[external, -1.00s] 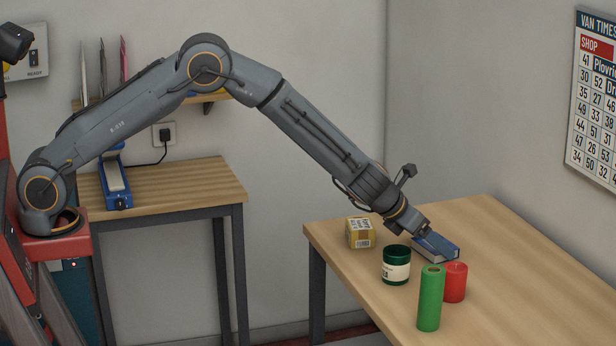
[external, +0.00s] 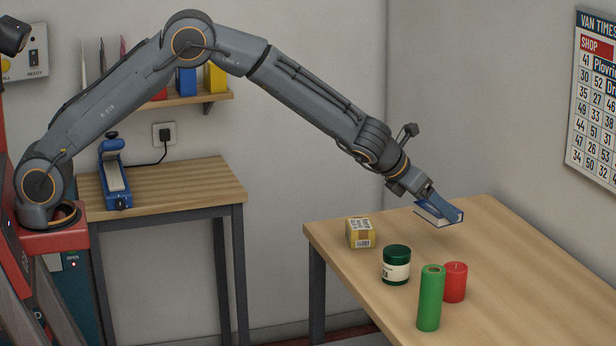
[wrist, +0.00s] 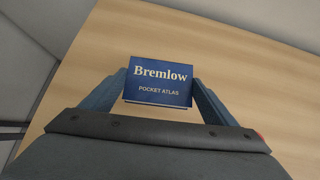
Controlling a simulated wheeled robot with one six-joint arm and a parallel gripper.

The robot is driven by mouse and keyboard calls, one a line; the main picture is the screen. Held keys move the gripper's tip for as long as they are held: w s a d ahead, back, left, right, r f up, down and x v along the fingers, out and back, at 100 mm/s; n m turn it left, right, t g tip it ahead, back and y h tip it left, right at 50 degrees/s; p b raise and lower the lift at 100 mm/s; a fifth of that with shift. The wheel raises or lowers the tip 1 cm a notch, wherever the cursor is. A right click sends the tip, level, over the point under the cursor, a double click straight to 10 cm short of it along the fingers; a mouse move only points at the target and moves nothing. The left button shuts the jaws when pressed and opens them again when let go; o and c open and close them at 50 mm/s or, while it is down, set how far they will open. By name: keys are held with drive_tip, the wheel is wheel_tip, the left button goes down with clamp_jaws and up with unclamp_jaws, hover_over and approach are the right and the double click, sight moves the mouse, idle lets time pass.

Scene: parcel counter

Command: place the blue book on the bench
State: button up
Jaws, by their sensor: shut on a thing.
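The blue book (external: 439,213) is held in my gripper (external: 431,194), a little above the wooden table on the right. In the wrist view the book (wrist: 158,82) shows its cover, reading "Bremlow Pocket Atlas", between the two fingers of my gripper (wrist: 160,88). The gripper is shut on it. In the external view the book is slightly tilted, with its white page edges showing. A wooden bench (external: 190,187) with dark legs stands against the back wall at left, well away from the book.
On the right table (external: 510,270) stand a yellow box (external: 360,233), a green jar (external: 396,265), a green roll (external: 430,300) and a red candle (external: 455,282). A blue device (external: 115,178) occupies the bench's left part; its right part is clear. A shelf (external: 200,98) hangs above the bench.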

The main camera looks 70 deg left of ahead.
drive_tip(key=shift+r, duration=0.4)
drive_tip(key=shift+a, duration=0.15)
drive_tip(key=s+a+f+n+g+y+b, duration=0.1)
drive_tip(key=s+a+f+n+y, duration=0.2)
drive_tip(key=a, duration=1.2)
drive_tip(key=s+a+n+g+y+b, duration=0.1)
drive_tip(key=s+a+n, duration=0.3)
drive_tip(key=a, duration=1.2)
drive_tip(key=s+a+f+n+g+y+b, duration=0.15)
drive_tip(key=s+a, duration=0.35)
drive_tip(key=a, duration=1)
drive_tip(key=s+a+f+n+g+y+b, duration=0.1)
drive_tip(key=s+a+f+n+g+b, duration=0.2)
drive_tip(key=s+a, duration=1.15)
drive_tip(key=s+a+n+g+y+b, duration=0.15)
drive_tip(key=s+a+n, duration=0.35)
drive_tip(key=s+a, duration=0.95)
drive_tip(key=shift+g, duration=0.5)
drive_tip(key=f, duration=0.2)
drive_tip(key=s+f, duration=0.1)
drive_tip(key=f, duration=0.1)
drive_tip(key=s+d+f+p, duration=0.1)
drive_tip(key=f, duration=0.1)
drive_tip(key=shift+f, duration=2.1)
drive_tip(key=shift+f, duration=0.1)
